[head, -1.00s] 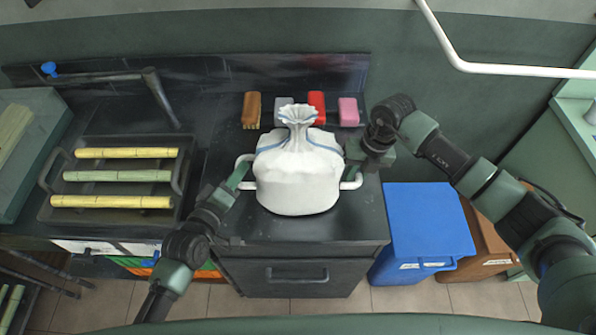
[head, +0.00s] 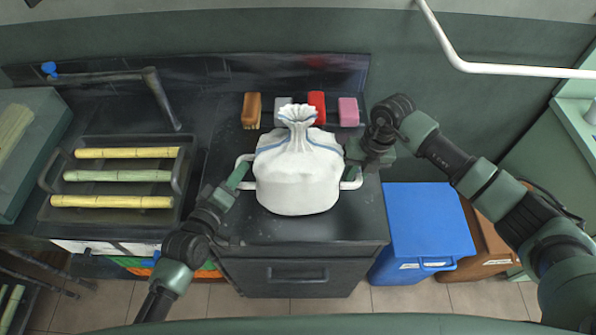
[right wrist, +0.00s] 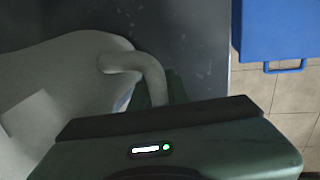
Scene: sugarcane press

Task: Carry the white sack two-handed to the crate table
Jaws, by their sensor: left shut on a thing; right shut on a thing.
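The white sack (head: 298,180) stands upright on the dark counter (head: 235,222), with a gathered neck, blue stripes and a white loop handle on each side. My left gripper (head: 240,177) is shut on the sack's left handle. My right gripper (head: 354,174) is shut on its right handle; the fingertips are partly hidden by the arm and handle. In the right wrist view, the sack (right wrist: 60,85) and its curved right handle (right wrist: 140,68) show beside the gripper body, which hides the lower part.
Behind the sack lie an orange brush (head: 251,109), a red block (head: 317,106) and a pink block (head: 348,111). A tray (head: 108,218) with cane pieces is at left. A blue bin (head: 428,225) and a brown bin (head: 487,245) stand on the floor at right.

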